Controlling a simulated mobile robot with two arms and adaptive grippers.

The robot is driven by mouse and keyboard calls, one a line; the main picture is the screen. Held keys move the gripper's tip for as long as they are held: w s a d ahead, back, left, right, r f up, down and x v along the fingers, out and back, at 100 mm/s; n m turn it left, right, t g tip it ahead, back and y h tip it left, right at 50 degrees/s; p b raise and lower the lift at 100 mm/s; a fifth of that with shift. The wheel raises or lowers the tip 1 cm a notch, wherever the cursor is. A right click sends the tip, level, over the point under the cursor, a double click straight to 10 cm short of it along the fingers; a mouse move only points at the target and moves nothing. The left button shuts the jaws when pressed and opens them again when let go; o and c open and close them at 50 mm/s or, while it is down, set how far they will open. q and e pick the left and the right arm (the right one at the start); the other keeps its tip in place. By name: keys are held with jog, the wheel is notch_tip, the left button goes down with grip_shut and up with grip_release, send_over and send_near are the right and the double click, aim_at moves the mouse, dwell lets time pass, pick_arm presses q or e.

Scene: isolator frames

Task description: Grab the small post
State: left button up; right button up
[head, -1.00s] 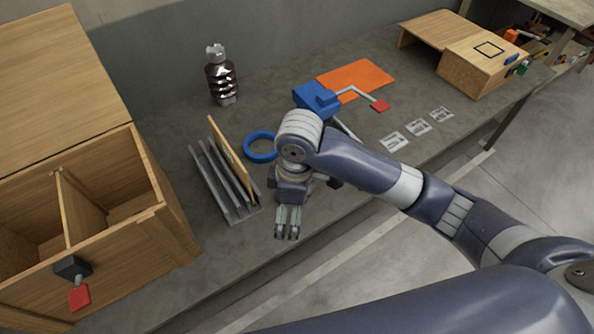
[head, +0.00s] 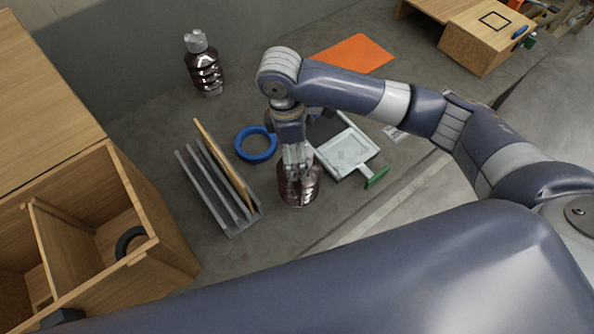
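A small dark brown ribbed post (head: 299,190) stands on the bench near its front edge, in the middle of the head view. My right gripper (head: 297,172) points down over it, with its fingers at the post's top. The fingers overlap the top in this view, and I cannot tell whether they are closed on it. A taller brown ribbed post (head: 205,70) with a grey cap stands apart at the back left. My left gripper is not in view.
A grey slotted rack (head: 218,195) holding a wooden board and a blue ring (head: 256,145) are left of the gripper. A pale tray (head: 347,153) with a green handle is close on its right. A wooden box (head: 150,215) stands left. An orange sheet (head: 353,55) lies behind.

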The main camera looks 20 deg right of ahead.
aim_at(299, 177)
jog(key=shift+s+d+f, duration=0.1)
jog(key=shift+s+f, duration=0.05)
jog(key=shift+f, duration=0.45)
jog(key=shift+s+d+f, duration=0.1)
jog(key=shift+f, duration=0.5)
jog(key=f, duration=0.1)
jog(key=f+p, duration=0.1)
jog(key=f, duration=0.2)
jog(key=shift+w+d+f, duration=0.1)
jog(key=shift+d+f, duration=0.1)
jog(key=shift+d, duration=0.05)
jog(key=shift+f, duration=0.3)
jog(key=shift+c, duration=0.8)
jog(key=c, duration=1.4)
jog(key=shift+w+r, duration=0.2)
jog(key=shift+c, duration=0.8)
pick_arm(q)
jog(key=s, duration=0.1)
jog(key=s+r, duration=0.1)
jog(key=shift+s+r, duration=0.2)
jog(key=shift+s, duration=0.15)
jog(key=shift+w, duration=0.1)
